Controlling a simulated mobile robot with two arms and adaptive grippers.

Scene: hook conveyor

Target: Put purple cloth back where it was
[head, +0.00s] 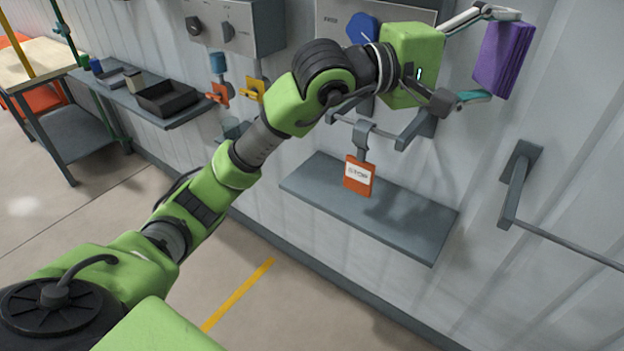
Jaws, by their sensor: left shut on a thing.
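The purple cloth (503,58) is a folded, flat piece at the upper right of the head view, up off every surface in front of the pale wall. My left gripper (490,55) is shut on it, with one finger at its upper edge and one at its lower left. My left arm reaches across the picture from the lower left. A grey wall rail (565,238) on a bracket (519,180) is below and to the right of the cloth; nothing hangs on its visible part. My right gripper is not in view.
A grey shelf (390,215) juts from the wall below the gripper. An orange STOP tag (359,176) hangs from a hook above it. Another shelf at the left holds a black tray (167,97). Control boxes (236,28) are on the wall.

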